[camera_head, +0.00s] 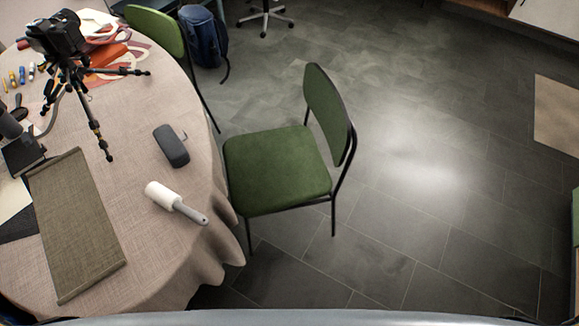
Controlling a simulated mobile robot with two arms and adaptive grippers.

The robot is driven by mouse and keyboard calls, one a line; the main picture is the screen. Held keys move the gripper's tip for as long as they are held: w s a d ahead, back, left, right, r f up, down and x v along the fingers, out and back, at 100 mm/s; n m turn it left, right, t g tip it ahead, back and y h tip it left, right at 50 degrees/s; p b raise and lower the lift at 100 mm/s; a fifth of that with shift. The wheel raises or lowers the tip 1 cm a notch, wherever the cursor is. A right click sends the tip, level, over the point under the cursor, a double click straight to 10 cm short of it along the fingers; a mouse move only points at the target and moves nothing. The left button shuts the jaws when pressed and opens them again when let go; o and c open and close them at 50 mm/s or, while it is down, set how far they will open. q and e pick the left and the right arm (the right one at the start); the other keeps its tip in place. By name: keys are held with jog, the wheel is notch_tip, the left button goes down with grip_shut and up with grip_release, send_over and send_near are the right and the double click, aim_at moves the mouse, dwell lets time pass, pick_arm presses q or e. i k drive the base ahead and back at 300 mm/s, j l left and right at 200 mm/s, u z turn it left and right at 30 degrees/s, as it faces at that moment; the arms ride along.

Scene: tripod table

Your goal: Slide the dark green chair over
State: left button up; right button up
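The dark green chair (277,170) stands on the tiled floor, right of the round table, in the head view. Its seat's left edge is close to the tablecloth, and its backrest (328,115) is on the right, away from the table. It has thin black metal legs and frame. Neither of my grippers shows in the head view.
A lighter green chair (158,30) and blue backpack (204,36) stand behind. Floor (420,180) right is clear.

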aim_at(270, 171)
jog(key=u, duration=0.4)
jog(key=i+l+u, duration=0.1)
jog(key=l+u, duration=0.55)
jog(key=u, duration=0.2)
jog(key=l+u, duration=0.65)
jog(key=u, duration=0.15)
